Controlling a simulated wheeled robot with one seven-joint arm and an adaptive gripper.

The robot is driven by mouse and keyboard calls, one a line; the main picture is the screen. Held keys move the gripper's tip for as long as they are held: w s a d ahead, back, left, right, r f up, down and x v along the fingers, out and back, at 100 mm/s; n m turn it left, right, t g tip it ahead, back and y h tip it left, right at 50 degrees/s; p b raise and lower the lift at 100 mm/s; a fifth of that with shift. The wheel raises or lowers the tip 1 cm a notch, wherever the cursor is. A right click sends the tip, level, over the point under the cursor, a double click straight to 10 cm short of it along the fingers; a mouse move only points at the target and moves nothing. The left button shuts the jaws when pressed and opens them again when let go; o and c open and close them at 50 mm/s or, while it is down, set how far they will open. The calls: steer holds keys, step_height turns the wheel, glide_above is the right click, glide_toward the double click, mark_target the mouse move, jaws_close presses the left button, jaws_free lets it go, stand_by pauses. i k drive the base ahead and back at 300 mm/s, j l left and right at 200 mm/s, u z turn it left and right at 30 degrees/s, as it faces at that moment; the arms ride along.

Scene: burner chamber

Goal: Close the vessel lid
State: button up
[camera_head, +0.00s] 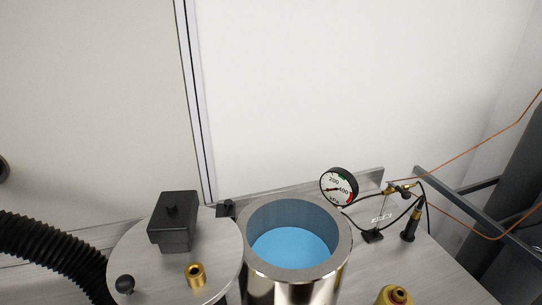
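The vessel (342,250) is an upright metal cylinder with a thick grey rim. Its top is uncovered and its inside shows blue. The round metal lid (222,240) is swung out to the left of the vessel, lying flat at about rim height. On the lid are a black box (172,222), a brass fitting (196,276) and a black round knob (125,284). A small dark part (225,208) sits between the lid and the vessel at the back. My gripper is not in view.
A black corrugated hose (50,240) runs in from the left. A pressure gauge (339,186) stands behind the vessel at right. A brass part (394,296) is at the front right. A white wall stands behind.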

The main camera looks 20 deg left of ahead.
mark_target(185, 252)
steer(key=k+j+u, duration=0.1)
steer(key=u, duration=1.6)
steer(key=k+j, duration=0.05)
steer(key=j, duration=0.05)
